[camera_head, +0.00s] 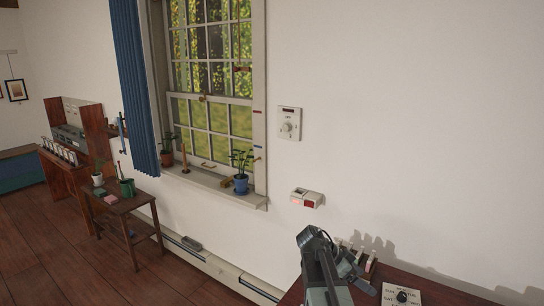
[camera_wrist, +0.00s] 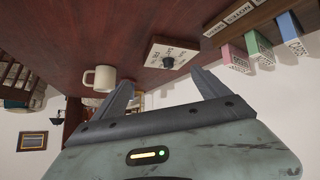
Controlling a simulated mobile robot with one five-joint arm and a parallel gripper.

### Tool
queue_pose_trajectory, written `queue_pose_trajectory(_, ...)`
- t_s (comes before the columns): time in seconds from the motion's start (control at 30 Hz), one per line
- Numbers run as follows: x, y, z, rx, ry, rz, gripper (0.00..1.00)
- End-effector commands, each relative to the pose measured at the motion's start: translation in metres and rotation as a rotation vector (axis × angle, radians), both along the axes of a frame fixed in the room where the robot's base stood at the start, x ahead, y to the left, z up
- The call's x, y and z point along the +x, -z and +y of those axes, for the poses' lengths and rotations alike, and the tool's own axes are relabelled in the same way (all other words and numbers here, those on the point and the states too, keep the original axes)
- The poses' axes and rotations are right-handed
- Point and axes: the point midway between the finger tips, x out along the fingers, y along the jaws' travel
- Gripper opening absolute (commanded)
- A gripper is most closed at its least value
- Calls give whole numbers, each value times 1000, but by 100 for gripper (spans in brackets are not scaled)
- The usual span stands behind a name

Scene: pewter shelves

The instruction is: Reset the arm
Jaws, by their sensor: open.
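My gripper (camera_wrist: 165,88) shows in the wrist view with its two dark fingers spread apart and nothing between them. In the head view my arm rises at the bottom, right of centre, over the corner of a dark red-brown table (camera_head: 432,283). The wrist view is turned over, with the table top (camera_wrist: 120,30) along its upper part. A white mug (camera_wrist: 104,79) and a box with a black dial (camera_wrist: 172,54) lie beyond the fingers there, apart from them.
The dial box (camera_head: 401,297) also shows near my arm in the head view. Pink, green and blue labelled blocks (camera_wrist: 260,48) line the table in the wrist view. A wall dial (camera_head: 289,124), a small red-and-white wall box (camera_head: 307,198) and a window sill with potted plants (camera_head: 241,182) are behind.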

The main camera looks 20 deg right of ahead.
Motion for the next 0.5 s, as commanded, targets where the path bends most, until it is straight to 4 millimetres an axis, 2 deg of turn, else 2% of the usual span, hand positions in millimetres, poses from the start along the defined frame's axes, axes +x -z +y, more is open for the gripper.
queue_pose_trajectory(0.03,7,-9,46,92,-115,33,85)
queue_pose_trajectory(0.07,11,-7,72,151,-189,58,85)
queue_pose_trajectory(0.1,15,-3,107,234,-295,95,85)
queue_pose_trajectory(0.17,17,2,159,362,-469,155,85)
queue_pose_trajectory(0.2,15,6,194,449,-598,199,85)
queue_pose_trajectory(0.3,2,19,272,678,-968,304,85)
queue_pose_trajectory(0.4,-6,31,308,821,-1279,360,85)
queue_pose_trajectory(0.5,-4,32,325,863,-1491,405,85)
